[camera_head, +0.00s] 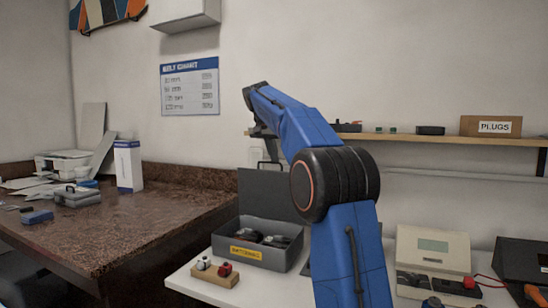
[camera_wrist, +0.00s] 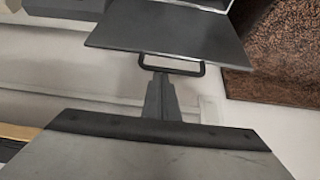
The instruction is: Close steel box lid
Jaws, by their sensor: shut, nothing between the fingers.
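The grey steel box (camera_head: 250,257) with a yellow label stands on the white table, with dark items inside. Its lid (camera_head: 262,196) stands up open at the back, with a dark handle loop on its upper edge. In the wrist view the lid (camera_wrist: 170,33) is a dark panel with the handle (camera_wrist: 185,72) along its near edge. My gripper (camera_wrist: 160,76) is shut and empty, its tips at or close beside the handle; contact cannot be told. In the head view my gripper (camera_head: 267,134) is partly hidden by my blue arm, above the lid.
A beige device (camera_head: 433,250) stands to the right. A shelf (camera_head: 440,138) runs along the wall behind. A brown bench (camera_head: 130,225) lies to the left.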

